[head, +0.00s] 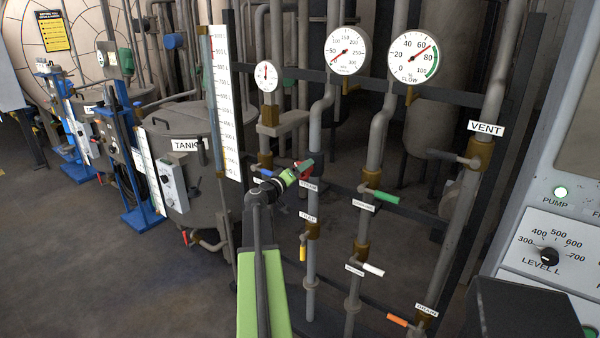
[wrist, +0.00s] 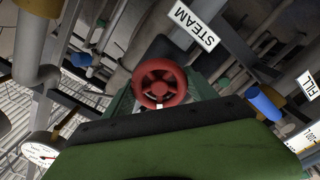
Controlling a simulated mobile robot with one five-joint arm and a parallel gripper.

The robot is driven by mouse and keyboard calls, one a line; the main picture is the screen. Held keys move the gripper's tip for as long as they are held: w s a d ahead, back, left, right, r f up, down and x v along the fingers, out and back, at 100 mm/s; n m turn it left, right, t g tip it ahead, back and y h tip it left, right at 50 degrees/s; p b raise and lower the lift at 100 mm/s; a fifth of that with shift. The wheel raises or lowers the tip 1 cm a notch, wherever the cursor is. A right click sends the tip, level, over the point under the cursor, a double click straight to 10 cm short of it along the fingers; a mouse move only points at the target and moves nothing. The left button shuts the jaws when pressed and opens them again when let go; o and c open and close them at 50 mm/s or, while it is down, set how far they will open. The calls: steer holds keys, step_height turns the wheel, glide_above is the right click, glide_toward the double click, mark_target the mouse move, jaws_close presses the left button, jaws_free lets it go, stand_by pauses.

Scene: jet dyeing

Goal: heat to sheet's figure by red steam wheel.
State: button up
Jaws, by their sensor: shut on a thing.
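The red steam wheel (wrist: 160,84) faces me in the wrist view, with the STEAM label (wrist: 195,25) above it. My gripper (head: 302,170) is shut on the wheel, its green jaws on either side; in the head view they hide most of it. The middle dial (head: 347,50), marked up to 300, has its red needle pointing lower left near the low end. The small dial (head: 266,75) is too small to read. A yellow sheet (head: 53,30) hangs far left at the back; its text is unreadable here.
The flow dial (head: 415,52) reads between 60 and 80. Green (head: 385,198), white (head: 373,269), yellow (head: 303,253) and orange (head: 397,320) handles sit on nearby pipes. A control panel (head: 560,245) stands close at right. Open floor (head: 110,275) lies at left.

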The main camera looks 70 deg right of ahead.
steer(key=n, duration=0.4)
steer(key=shift+w+d+n, duration=0.1)
steer(key=shift+n, duration=0.3)
stand_by(0.4)
steer(key=o, duration=1.4)
steer(key=shift+f, duration=0.1)
steer(key=shift+c, duration=0.2)
steer(key=shift+a, duration=0.2)
steer(key=v, duration=1.7)
steer(key=shift+w+a, duration=0.1)
